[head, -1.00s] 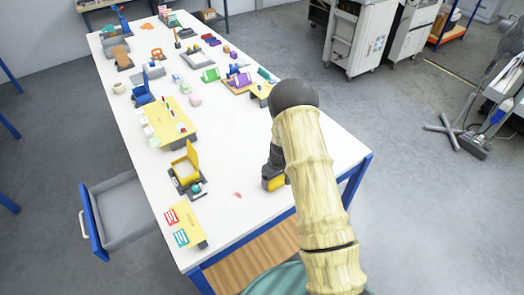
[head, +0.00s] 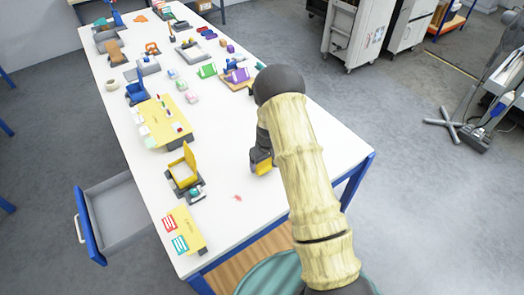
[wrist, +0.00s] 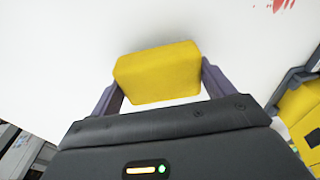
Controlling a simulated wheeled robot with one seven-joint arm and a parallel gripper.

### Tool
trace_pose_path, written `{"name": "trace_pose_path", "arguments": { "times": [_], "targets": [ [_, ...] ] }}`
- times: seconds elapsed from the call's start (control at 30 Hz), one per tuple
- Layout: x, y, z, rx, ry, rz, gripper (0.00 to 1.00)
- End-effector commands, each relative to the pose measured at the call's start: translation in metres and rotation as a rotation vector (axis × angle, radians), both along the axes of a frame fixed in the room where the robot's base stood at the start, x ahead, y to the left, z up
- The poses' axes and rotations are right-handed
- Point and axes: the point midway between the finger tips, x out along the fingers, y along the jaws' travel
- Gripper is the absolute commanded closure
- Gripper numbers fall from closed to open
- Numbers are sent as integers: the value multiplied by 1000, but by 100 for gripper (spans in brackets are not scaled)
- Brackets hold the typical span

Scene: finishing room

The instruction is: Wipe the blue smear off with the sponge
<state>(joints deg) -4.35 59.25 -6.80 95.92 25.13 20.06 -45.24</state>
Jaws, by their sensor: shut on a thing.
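My gripper (wrist: 158,88) is shut on a yellow sponge (wrist: 157,72), with one finger at each side. In the head view the sponge (head: 262,168) is over the white table (head: 225,225), near its right front part. I cannot tell whether it touches the top. A small red smear (head: 237,198) lies on the table left of and nearer than the sponge. It also shows at the top edge of the wrist view (wrist: 281,4), apart from the sponge. I see no blue smear. My arm hides part of the table.
A yellow chair-shaped holder (head: 185,168) stands left of the smear. A yellow board with red and teal cards (head: 187,230) lies at the front left corner. Several items crowd the far table. An open drawer (head: 112,213) juts out left. Table around the smear is clear.

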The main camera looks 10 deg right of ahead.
Motion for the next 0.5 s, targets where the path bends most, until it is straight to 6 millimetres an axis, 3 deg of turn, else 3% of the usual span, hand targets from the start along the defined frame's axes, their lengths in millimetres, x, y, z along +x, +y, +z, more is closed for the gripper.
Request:
{"name": "trace_pose_path", "arguments": {
  "times": [0.5],
  "targets": [
    [-1, 1, 48, 1, 3, 0, 40]
  ]
}}
